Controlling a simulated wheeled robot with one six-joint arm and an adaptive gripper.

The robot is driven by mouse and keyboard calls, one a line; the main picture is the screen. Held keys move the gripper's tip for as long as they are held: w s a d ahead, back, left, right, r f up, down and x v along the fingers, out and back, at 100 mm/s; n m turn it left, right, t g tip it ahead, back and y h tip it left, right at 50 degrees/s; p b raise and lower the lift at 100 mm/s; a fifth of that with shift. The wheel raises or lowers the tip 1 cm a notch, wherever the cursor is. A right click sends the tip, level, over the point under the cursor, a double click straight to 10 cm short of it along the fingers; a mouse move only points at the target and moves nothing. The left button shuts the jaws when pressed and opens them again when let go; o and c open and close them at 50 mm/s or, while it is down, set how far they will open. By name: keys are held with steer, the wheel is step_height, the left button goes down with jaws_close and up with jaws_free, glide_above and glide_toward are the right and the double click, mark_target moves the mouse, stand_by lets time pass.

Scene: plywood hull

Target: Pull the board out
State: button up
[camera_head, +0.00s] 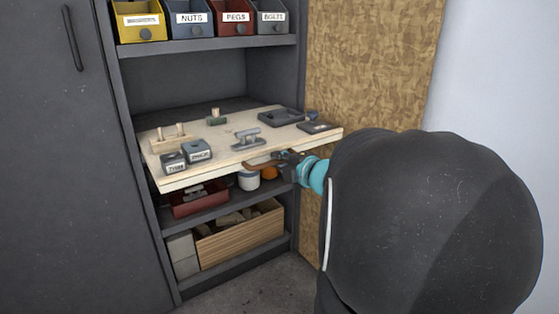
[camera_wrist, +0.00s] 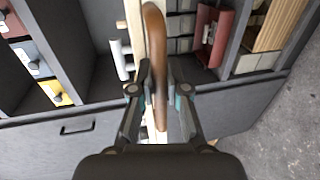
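The pale plywood board (camera_head: 228,143) juts out of the dark cabinet at mid height, with its front edge past the cabinet face. A brown curved handle (camera_head: 262,164) is on its front edge. It also shows in the wrist view (camera_wrist: 155,35), running between my fingers. My gripper (camera_head: 284,158) is at this handle, and in the wrist view (camera_wrist: 160,88) its two fingers close on either side of it. The board's edge (camera_wrist: 136,30) lies just beside the handle. The finger contact is partly hidden in the head view by my arm.
Labelled boxes (camera_head: 186,155), a grey clamp-like piece (camera_head: 248,139) and a dark tray (camera_head: 281,117) stand on the board. A red bin (camera_head: 199,201) and wooden crate (camera_head: 240,237) sit below. Labelled bins (camera_head: 191,19) are above. Grey floor (camera_head: 262,291) lies open in front.

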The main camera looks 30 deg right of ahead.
steer(key=o, duration=0.3)
steer(key=v, duration=1.2)
steer(key=shift+a, duration=0.1)
steer(key=w+a+r+m+h, duration=0.2)
steer(key=w+a+r+m, duration=0.1)
steer(key=w+a+m, duration=0.3)
steer(key=s+a+f+m+g+p, duration=0.1)
steer(key=s+a+f+m+g, duration=0.4)
steer(key=s+a, duration=0.3)
steer(key=s+a+f+m+g+y+p, duration=0.1)
steer(key=s+a+f+m+g, duration=0.4)
steer(key=s, duration=0.6)
steer(key=a+f+m, duration=0.1)
steer(key=a+m, duration=0.1)
steer(key=a, duration=0.1)
steer(key=shift+f, duration=0.25)
